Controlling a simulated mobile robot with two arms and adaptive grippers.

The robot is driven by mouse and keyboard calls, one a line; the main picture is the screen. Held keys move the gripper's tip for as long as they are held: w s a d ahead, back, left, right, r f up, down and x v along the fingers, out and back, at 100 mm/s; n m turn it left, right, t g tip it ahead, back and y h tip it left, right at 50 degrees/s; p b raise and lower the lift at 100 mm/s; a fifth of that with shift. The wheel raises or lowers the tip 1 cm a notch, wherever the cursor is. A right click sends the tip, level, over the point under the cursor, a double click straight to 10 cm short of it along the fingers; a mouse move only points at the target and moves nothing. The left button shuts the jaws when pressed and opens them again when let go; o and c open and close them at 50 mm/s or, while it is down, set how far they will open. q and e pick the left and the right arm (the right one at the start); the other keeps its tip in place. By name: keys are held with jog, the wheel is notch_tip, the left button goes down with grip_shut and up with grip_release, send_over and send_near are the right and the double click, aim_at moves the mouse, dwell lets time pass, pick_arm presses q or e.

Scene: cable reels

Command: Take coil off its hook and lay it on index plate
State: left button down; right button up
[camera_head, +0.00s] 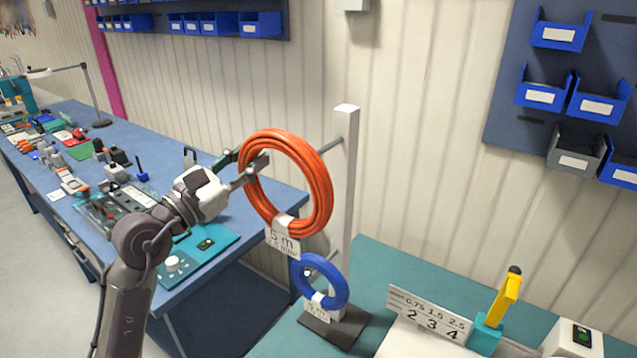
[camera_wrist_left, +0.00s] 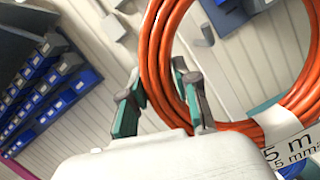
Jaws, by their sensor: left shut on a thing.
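A large orange coil (camera_head: 318,185) with a white "5 m" tag (camera_head: 283,238) hangs upright beside the upper peg (camera_head: 330,147) of a white post. My left gripper (camera_head: 250,163) is shut on the coil's upper left side. In the left wrist view the coil (camera_wrist_left: 155,50) passes between the fingers (camera_wrist_left: 160,92). Whether the peg still passes through the ring cannot be told. A sign with numbers (camera_head: 430,315) stands at a pale plate (camera_head: 415,345), possibly the index plate, cut off by the bottom edge. The right gripper is not in view.
The white post (camera_head: 346,190) rises from a dark base (camera_head: 335,325) on the teal table (camera_head: 385,262). A smaller blue coil (camera_head: 338,280) hangs low on it. A yellow-handled device (camera_head: 508,298) and a switch box (camera_head: 575,340) stand right. A cluttered blue bench (camera_head: 250,190) lies left.

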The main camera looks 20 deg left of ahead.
pick_arm(q)
jog(key=shift+s+a+b, duration=0.15)
jog(key=shift+s+a, duration=0.1)
jog(key=shift+s, duration=0.5)
jog(key=shift+s+a+b, duration=0.15)
jog(key=shift+s+a, duration=0.15)
jog(key=shift+s, duration=0.45)
jog(key=shift+s+a+b, duration=0.15)
jog(key=shift+s+a, duration=0.1)
jog(key=shift+s, duration=0.5)
jog(key=shift+r, duration=0.1)
